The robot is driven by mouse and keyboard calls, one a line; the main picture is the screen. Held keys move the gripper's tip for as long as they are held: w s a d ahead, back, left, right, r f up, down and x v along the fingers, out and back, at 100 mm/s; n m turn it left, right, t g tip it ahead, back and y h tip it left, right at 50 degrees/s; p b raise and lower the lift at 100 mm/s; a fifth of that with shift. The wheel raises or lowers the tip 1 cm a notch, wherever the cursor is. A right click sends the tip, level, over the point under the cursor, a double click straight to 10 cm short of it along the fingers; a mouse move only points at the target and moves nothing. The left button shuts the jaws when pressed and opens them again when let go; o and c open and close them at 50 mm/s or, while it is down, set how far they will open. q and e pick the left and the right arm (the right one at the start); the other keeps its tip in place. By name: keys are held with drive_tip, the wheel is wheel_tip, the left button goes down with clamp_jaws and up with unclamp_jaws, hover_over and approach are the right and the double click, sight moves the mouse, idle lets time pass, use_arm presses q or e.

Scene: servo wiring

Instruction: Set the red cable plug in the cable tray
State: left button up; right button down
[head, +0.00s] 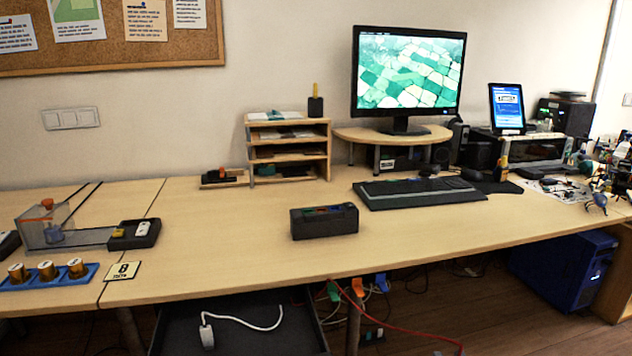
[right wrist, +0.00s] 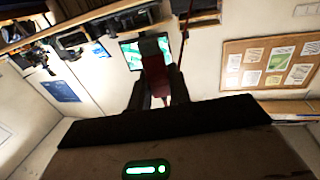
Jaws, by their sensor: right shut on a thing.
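My right gripper (right wrist: 157,98) shows in the right wrist view, with its two dark fingers shut on the dark red cable plug (right wrist: 155,72). A thin red cable (right wrist: 186,22) runs up near it. The gripper and the plug do not show in the head view. There, a red cable (head: 405,328) hangs from below the desk edge and leaves at the bottom right. A dark open tray (head: 180,336), which looks like the cable tray, is below the desk's front edge. A white cable with a plug (head: 207,335) lies in it. My left gripper is not in view.
Orange (head: 357,287) and green clips hang at the desk edge beside the tray. On the desk (head: 255,250) stand a black box (head: 324,221), a keyboard (head: 420,193), a monitor (head: 408,75) and a shelf (head: 290,146). The front middle of the desk is clear.

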use_arm(q)
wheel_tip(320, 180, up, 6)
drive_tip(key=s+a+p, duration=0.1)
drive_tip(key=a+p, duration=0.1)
drive_tip(key=p, duration=0.4)
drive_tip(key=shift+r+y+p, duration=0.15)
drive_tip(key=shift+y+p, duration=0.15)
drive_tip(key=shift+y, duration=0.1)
